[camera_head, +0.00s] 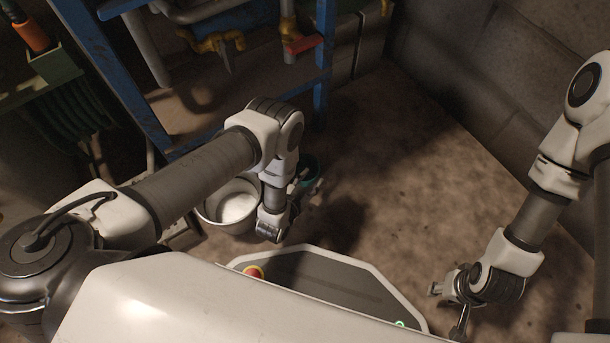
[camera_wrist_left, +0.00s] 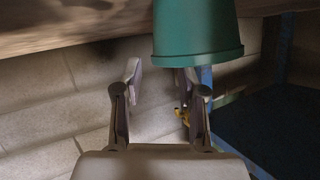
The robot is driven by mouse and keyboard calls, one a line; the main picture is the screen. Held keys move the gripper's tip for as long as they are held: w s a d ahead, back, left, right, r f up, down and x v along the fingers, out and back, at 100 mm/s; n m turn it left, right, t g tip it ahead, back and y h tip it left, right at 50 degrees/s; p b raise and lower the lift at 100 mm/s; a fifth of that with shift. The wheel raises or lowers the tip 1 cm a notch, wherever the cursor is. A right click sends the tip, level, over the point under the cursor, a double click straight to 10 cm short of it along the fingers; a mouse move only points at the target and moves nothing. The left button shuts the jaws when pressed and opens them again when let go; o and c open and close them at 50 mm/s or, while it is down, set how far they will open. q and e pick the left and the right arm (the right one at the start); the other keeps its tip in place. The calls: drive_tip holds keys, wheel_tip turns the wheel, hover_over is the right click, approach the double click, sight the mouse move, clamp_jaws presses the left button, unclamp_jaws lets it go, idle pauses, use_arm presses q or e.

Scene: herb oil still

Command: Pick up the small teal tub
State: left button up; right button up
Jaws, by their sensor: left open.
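The small teal tub (camera_head: 311,168) stands on the floor just right of a white bucket, partly hidden behind my left gripper. In the left wrist view the teal tub (camera_wrist_left: 197,30) fills the top centre-right, its rim edge lowest in the picture and the rest cut off by the frame. My left gripper (camera_head: 304,192) is open and empty; in the wrist view its two fingers (camera_wrist_left: 164,76) point towards the tub, with the right finger close below the rim. Contact cannot be told. My right gripper (camera_head: 448,303) is open and empty, far to the right of the tub.
A white bucket (camera_head: 231,203) stands left of the tub. A blue frame (camera_head: 322,75) with pipes and yellow valves (camera_head: 222,41) rises behind. A block wall (camera_head: 450,50) closes the back right. The brown floor (camera_head: 420,170) right of the tub is clear.

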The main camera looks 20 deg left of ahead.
sight(319, 170)
use_arm(q)
drive_tip(key=b+x, duration=0.1)
drive_tip(key=x, duration=0.2)
drive_tip(key=shift+w+f+b, duration=0.1)
drive_tip(key=shift+f+b, duration=0.25)
drive_tip(key=shift+b, duration=0.05)
drive_tip(key=shift+w+d, duration=0.1)
drive_tip(key=shift+w, duration=0.15)
drive_tip(key=shift+r, duration=0.15)
use_arm(e)
wheel_tip(319, 170, down, 3)
drive_tip(key=shift+r, duration=0.1)
use_arm(q)
clamp_jaws()
